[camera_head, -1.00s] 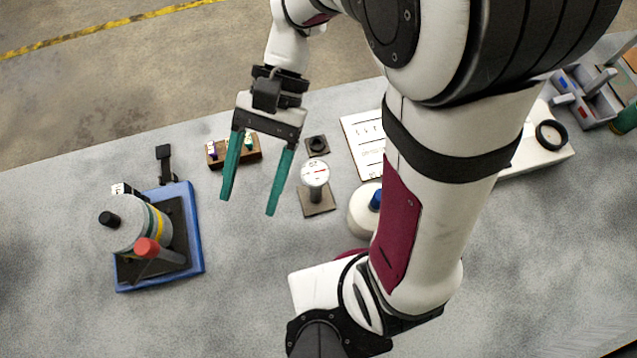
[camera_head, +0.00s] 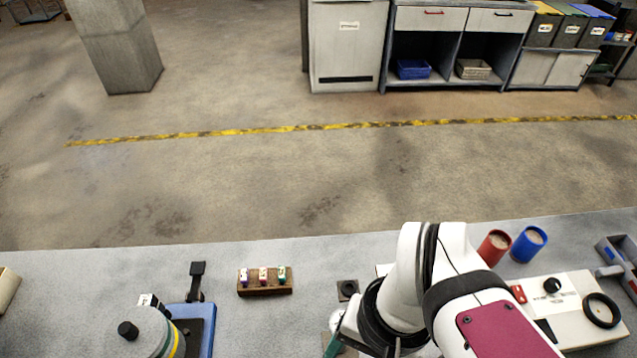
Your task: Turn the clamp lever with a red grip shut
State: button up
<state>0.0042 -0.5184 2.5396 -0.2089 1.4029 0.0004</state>
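A grey cylinder (camera_head: 145,335) with yellow and green bands and a black knob stands on a blue tray (camera_head: 207,330) at the bottom left. The picture's bottom edge cuts both off. The clamp lever with the red grip is not in view now. My gripper (camera_head: 333,345) is at the bottom centre, well to the right of the blue tray. Only part of a teal finger shows; the rest is hidden by my arm or out of frame. Whether it is open or shut cannot be seen.
A black upright paddle (camera_head: 196,280) stands behind the tray. A wooden block (camera_head: 265,290) with small labelled pieces lies to its right. A red cup (camera_head: 494,247), a blue cup (camera_head: 528,244) and a white board (camera_head: 570,315) are at the right. The table between block and cylinder is clear.

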jog(key=w+a+r+n+h, duration=0.1)
jog(key=w+a+r+n, duration=0.25)
jog(key=a+n, duration=0.45)
jog(key=w+a+r+n+h, duration=0.1)
jog(key=w+a+r+n, duration=0.2)
jog(key=a+r+n, duration=0.35)
jog(key=s+a+r+n, duration=0.1)
jog(key=s+a+n, duration=0.3)
jog(key=a+n, duration=0.75)
jog(key=shift+m+t, duration=0.3)
jog(key=shift+m, duration=0.3)
jog(key=f, duration=0.4)
jog(key=a+f, duration=0.1)
jog(key=f, duration=0.9)
jog(key=shift+s+a+f, duration=0.2)
jog(key=shift+s+a, duration=0.1)
jog(key=shift+a, duration=0.1)
jog(key=shift+f, duration=0.55)
grip_shut()
